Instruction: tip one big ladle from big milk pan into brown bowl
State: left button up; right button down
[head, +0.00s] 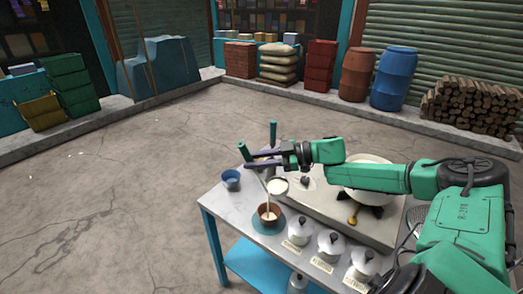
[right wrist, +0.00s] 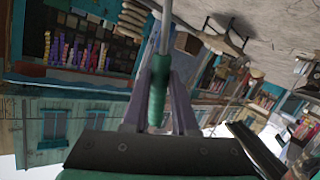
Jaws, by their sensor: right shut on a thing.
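The big milk pan (head: 350,181) is on the stove, partly behind my right arm. My left gripper is out of view.
A blue cup (head: 231,180) stands at the table's left edge. Several white lidded pots, one here (head: 301,230), line the table's near side. Open floor lies left of the table (head: 211,222).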

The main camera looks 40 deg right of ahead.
jog(key=shift+a+f, duration=0.1)
jog(key=shift+a, duration=0.35)
jog(key=a+f+n+h+b, duration=0.3)
jog(key=a+f+h+b, duration=0.2)
jog(key=f+b, duration=0.2)
jog(key=a+f+n+g+h+b, duration=0.1)
jog(key=a+f+n+h+b, duration=0.2)
jog(key=f, duration=0.8)
jog(key=a+h+b, duration=0.2)
jog(key=b, duration=0.2)
jog(key=shift+s+a+f+g, duration=0.25)
jog(key=shift+s+f+g, duration=0.05)
jog(key=shift+f, duration=0.05)
